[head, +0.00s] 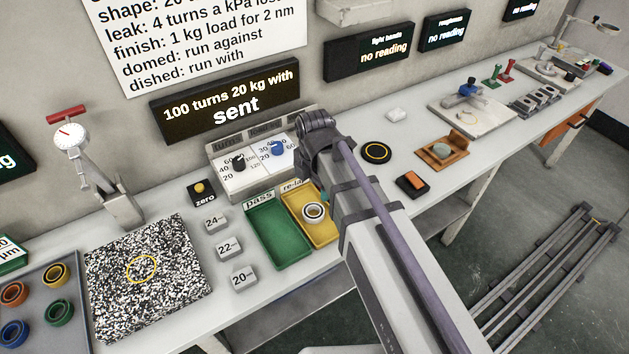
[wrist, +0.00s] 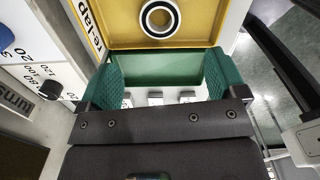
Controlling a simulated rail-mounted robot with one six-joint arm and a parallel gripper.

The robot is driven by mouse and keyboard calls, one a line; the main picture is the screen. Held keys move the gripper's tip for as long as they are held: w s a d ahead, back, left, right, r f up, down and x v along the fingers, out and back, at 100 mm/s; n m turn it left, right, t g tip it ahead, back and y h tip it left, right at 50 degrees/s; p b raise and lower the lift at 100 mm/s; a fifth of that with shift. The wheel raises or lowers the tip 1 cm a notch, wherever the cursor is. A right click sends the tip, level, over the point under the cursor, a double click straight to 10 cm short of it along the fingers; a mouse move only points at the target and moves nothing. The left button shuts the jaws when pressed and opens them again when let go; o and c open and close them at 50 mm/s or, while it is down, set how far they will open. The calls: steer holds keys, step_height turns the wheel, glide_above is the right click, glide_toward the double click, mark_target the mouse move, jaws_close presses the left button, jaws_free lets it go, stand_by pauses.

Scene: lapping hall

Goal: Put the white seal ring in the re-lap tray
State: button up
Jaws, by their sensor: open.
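The white seal ring (head: 313,212) lies in the yellow re-lap tray (head: 325,236), with a dark inner band showing. In the wrist view the ring (wrist: 159,18) sits on the yellow floor of the re-lap tray (wrist: 205,30), near the top of the picture. My gripper (wrist: 160,75) is open, its two green padded fingers apart with nothing between them. The ring is beyond the fingertips and apart from them.
The green pass tray (head: 278,235) stands left of the re-lap tray and looks empty. Behind them is a dial panel (head: 240,178). Number blocks (head: 228,246) and a speckled plate (head: 150,262) lie to the left. A black disc (head: 376,153) and an orange-topped block (head: 412,182) lie right.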

steer(key=s+d+m, duration=0.4)
steer(key=d+m, duration=0.3)
steer(key=m, duration=0.6)
steer(key=s+d+r+m, duration=0.1)
steer(key=s+d+m, duration=0.3)
steer(key=d+m, duration=0.4)
steer(key=m, duration=0.4)
steer(key=shift+s+d+m, duration=0.15)
steer(key=shift+s+m, duration=0.05)
steer(key=shift+m, duration=0.2)
